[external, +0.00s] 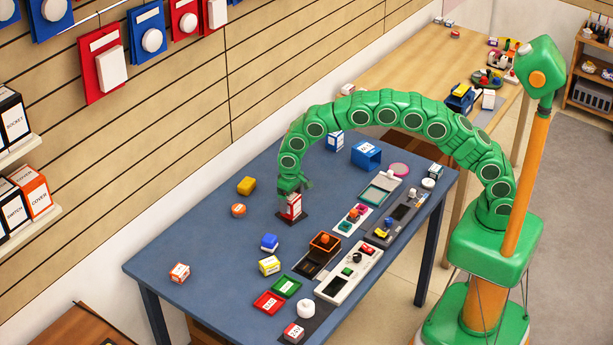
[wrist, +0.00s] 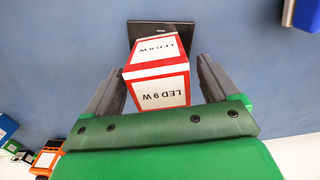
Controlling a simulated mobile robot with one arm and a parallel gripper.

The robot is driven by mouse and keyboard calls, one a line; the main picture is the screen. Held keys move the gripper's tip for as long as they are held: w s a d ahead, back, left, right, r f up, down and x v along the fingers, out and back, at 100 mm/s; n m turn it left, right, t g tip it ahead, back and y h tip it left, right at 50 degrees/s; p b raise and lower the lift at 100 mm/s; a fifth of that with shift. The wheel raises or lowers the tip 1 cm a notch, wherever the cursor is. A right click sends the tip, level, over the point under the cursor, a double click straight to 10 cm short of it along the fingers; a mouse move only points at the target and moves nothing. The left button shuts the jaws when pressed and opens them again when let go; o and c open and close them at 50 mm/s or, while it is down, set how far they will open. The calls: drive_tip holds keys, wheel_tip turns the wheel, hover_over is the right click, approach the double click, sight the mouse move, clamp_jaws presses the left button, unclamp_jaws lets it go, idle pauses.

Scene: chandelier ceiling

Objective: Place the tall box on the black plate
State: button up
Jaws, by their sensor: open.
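In the wrist view the tall box (wrist: 157,80) carries the print "LED 9 W". The black plate (external: 293,219) lies flat at the foot of the box, and its far part (wrist: 147,29) shows beyond the box in the wrist view. The box appears to stand on the plate, though the contact is hidden. My gripper (external: 291,187) is open at the top of the box. In the wrist view my gripper (wrist: 158,85) has one grey finger on each side of the box, with gaps visible.
The blue table (external: 205,245) has free room left of the box. Trays with small items (external: 348,275) stand to the right.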

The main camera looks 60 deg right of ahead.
wheel_tip(320, 180, up, 11)
drive_tip(key=shift+f, duration=0.2)
drive_tip(key=shift+d+r, duration=0.2)
drive_tip(key=shift+r, duration=0.1)
drive_tip(key=s+d+r, duration=0.6)
drive_tip(key=s+d, duration=0.3)
drive_tip(key=d, duration=0.3)
drive_tip(key=s+d+r, duration=0.7)
drive_tip(key=s+d, duration=0.3)
drive_tip(key=d, duration=0.1)
drive_tip(key=s+d, duration=0.3)
drive_tip(key=s, duration=0.6)
drive_tip(key=s+d+f+g, duration=0.1)
drive_tip(key=s+d, duration=0.3)
drive_tip(key=s, duration=0.6)
drive_tip(key=s+d+f, duration=0.1)
drive_tip(key=s+d, duration=0.3)
drive_tip(key=s, duration=0.6)
drive_tip(key=shift+s+f+g, duration=0.2)
drive_tip(key=shift+s+g, duration=0.05)
drive_tip(key=shift+g, duration=0.15)
